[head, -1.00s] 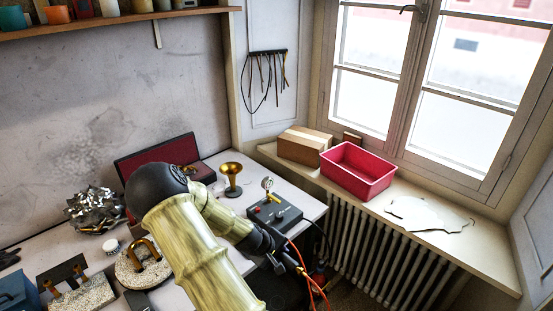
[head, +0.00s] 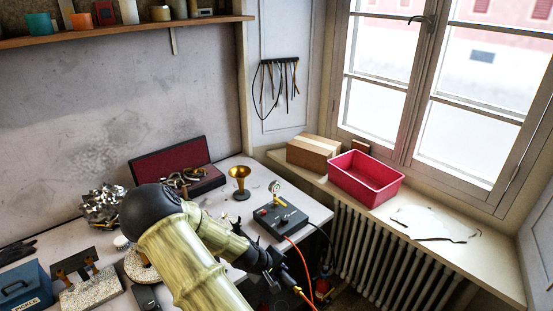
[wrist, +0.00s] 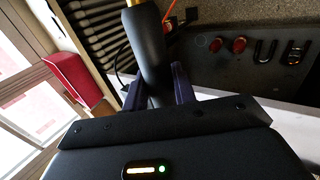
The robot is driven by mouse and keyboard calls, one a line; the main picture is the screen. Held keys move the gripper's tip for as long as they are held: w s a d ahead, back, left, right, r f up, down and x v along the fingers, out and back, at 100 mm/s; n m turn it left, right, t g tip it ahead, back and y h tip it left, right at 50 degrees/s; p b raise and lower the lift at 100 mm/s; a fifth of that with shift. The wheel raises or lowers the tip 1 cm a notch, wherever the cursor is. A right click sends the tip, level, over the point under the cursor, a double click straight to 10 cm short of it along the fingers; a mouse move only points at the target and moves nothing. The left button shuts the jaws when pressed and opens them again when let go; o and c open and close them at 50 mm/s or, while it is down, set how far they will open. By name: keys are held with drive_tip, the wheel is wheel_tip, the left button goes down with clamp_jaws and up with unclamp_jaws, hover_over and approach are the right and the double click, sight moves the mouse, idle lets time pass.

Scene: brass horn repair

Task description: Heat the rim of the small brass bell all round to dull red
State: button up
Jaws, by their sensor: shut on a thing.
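The small brass bell (head: 239,173) stands mouth up on the bench, between the open red-lined case and a dark box. Its rim looks plain brass, with no red glow that I can make out. My gripper (wrist: 157,88) is shut on the black handle of a torch (wrist: 148,40). In the head view my gripper (head: 279,274) is low, in front of the bench's right end and well apart from the bell. An orange hose (head: 302,262) trails beside it. I see no flame, and the torch's far end is not clear.
The open case (head: 168,165) holds brass parts. A pink tub (head: 365,185) and a carton (head: 312,153) stand on the sill above the radiator (head: 375,255). My arm hides part of the bench.

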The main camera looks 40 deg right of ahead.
drive_tip(key=w+a+f, duration=0.3)
drive_tip(key=a+f, duration=0.1)
drive_tip(key=a, duration=0.6)
drive_tip(key=w+a+f, duration=0.2)
drive_tip(key=a+f, duration=0.2)
drive_tip(key=a, duration=0.7)
drive_tip(key=shift+w+a+f+m+b, duration=0.15)
drive_tip(key=shift+w+a+m+b, duration=0.15)
drive_tip(key=shift+w+m, duration=0.1)
